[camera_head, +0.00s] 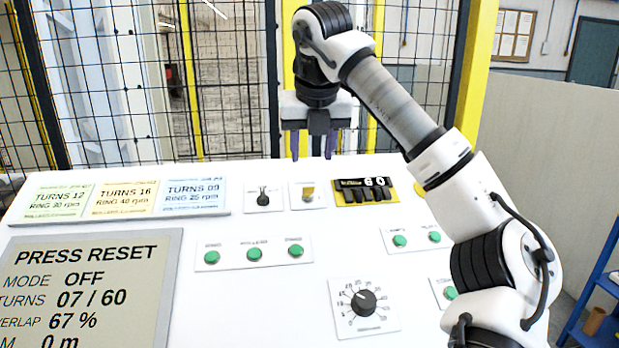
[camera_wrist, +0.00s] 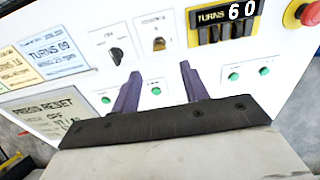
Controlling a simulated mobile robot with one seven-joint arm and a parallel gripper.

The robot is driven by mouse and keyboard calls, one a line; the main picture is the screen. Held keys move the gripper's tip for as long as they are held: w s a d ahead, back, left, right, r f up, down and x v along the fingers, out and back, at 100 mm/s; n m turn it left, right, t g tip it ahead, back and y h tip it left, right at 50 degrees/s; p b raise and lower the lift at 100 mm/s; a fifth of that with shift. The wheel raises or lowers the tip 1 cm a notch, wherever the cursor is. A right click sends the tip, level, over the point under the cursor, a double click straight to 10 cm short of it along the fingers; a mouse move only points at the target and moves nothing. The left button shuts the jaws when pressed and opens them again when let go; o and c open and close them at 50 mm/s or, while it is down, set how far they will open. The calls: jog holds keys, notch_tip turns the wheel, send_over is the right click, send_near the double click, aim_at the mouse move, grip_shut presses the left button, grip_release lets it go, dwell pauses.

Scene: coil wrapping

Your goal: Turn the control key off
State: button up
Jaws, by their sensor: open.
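The control key (camera_head: 308,194) is a small brass-coloured key on a white plate near the top of the white panel; it stands roughly upright. It also shows in the wrist view (camera_wrist: 158,43), beyond the fingertips. My gripper (camera_head: 312,152) hangs near the panel's far edge, above and apart from the key, with its two purple fingers spread and nothing between them. In the wrist view the fingers (camera_wrist: 159,72) point toward the key plate. The display (camera_head: 88,285) reads PRESS RESET, MODE OFF, TURNS 07 / 60.
A black selector switch (camera_head: 263,197) sits left of the key, and a turns counter (camera_head: 364,190) showing 60 sits right. Green buttons (camera_head: 254,254) and a black dial (camera_head: 363,301) lie nearer. A red button (camera_wrist: 311,13) is at the right. A mesh fence (camera_head: 225,90) stands behind.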

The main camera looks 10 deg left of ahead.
aim_at(308, 192)
jog(key=p+x, duration=0.2)
jog(key=x, duration=0.7)
jog(key=shift+c, duration=0.5)
grip_shut()
